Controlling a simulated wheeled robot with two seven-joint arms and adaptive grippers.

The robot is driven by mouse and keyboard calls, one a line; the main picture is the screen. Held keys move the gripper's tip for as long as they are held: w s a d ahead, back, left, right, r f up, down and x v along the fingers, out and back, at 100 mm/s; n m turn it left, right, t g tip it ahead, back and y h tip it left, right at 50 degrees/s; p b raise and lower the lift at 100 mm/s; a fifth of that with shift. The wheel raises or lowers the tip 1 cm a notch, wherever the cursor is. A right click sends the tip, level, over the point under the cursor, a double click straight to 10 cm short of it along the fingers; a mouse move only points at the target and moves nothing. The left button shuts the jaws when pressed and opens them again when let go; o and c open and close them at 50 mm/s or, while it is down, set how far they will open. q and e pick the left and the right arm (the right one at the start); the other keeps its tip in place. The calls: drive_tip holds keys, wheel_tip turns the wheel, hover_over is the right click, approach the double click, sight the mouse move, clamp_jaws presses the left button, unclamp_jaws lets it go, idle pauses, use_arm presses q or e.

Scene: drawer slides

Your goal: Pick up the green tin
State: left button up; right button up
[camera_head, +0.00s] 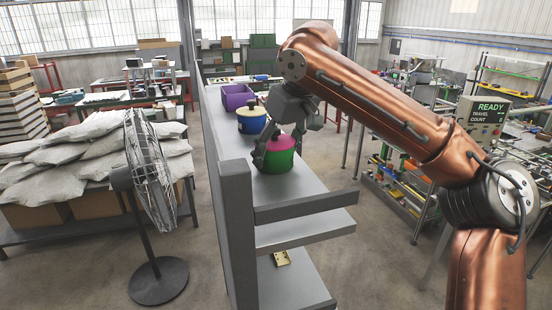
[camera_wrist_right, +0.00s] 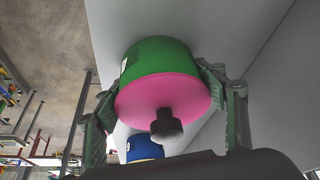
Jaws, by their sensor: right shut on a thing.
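The green tin (camera_head: 281,161) has a pink lid with a dark knob and stands at the near part of the grey shelf top. My right gripper (camera_head: 277,145) reaches down over it from above. In the right wrist view the green tin (camera_wrist_right: 163,62) sits between the two fingers of my right gripper (camera_wrist_right: 165,105), which are shut on its sides. The tin looks upright; I cannot tell whether its base touches the shelf. My left gripper is not in view.
A blue tin (camera_head: 251,122) with a pale lid stands just behind the green tin. A purple bin (camera_head: 237,97) is further back on the shelf top (camera_head: 300,187). A grey upright post (camera_head: 237,215) rises at the near left. A fan (camera_head: 150,180) stands on the floor to the left.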

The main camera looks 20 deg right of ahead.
drive_tip(key=shift+w, duration=0.1)
drive_tip(key=shift+w+r, duration=0.1)
drive_tip(key=shift+w, duration=0.1)
drive_tip(key=shift+s+a+r, duration=0.1)
drive_tip(key=shift+s+r, duration=0.1)
drive_tip(key=shift+r, duration=0.75)
use_arm(q)
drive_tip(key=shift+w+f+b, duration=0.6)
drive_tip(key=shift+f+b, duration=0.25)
drive_tip(key=shift+b, duration=0.05)
use_arm(e)
drive_tip(key=s+a+r, duration=0.3)
drive_tip(key=s+r, duration=0.8)
drive_tip(key=s, duration=0.2)
drive_tip(key=shift+s, duration=0.3)
